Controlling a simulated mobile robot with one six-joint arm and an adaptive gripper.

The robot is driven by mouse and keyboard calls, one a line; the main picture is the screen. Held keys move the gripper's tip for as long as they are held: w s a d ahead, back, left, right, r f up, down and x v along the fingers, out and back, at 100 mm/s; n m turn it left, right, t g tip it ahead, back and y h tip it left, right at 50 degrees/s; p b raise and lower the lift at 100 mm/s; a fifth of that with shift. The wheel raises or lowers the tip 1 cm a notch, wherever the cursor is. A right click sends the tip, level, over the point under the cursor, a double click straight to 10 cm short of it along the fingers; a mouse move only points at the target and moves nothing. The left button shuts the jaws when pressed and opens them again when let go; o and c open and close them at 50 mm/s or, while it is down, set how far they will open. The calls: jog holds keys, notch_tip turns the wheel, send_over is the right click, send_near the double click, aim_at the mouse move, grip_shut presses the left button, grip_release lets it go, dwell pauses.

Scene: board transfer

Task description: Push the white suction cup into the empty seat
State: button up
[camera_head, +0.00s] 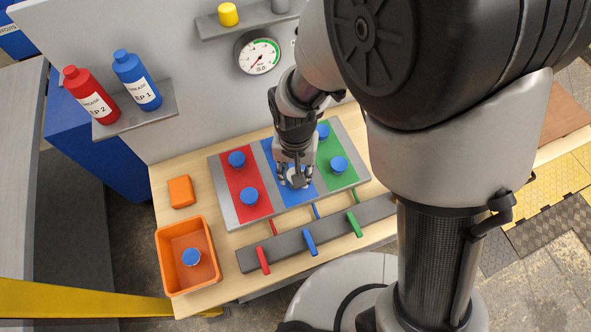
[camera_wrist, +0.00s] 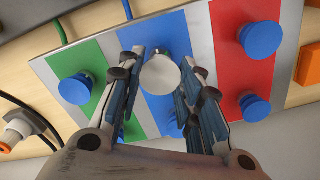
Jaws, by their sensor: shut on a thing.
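The white suction cup (camera_wrist: 161,76) is between the fingers of my gripper (camera_wrist: 163,85), over the blue stripe (camera_wrist: 172,25) of the board. My gripper (camera_head: 294,182) is shut on the cup; in the head view the cup (camera_head: 297,181) shows pale between the fingertips, low at the front part of the blue stripe. The board (camera_head: 228,207) has red, blue and green stripes, with blue suction cups seated on red (camera_head: 249,196) and green (camera_head: 339,164). The empty seat cannot be made out, and my gripper hides part of the blue stripe.
An orange bin (camera_head: 166,253) with a blue cup (camera_head: 190,257) stands at the front left, near an orange block (camera_head: 181,191). A dark rail (camera_head: 335,226) with red, blue and green levers lies in front of the board. Bottles stand on a shelf (camera_head: 140,117); a gauge (camera_head: 259,56) is behind.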

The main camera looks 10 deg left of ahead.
jog(key=shift+f+b, duration=0.95)
jog(key=shift+f, duration=0.25)
jog(key=o, duration=1.1)
notch_tip(320, 180, up, 12)
jog(key=shift+r, duration=0.1)
dwell(0.3)
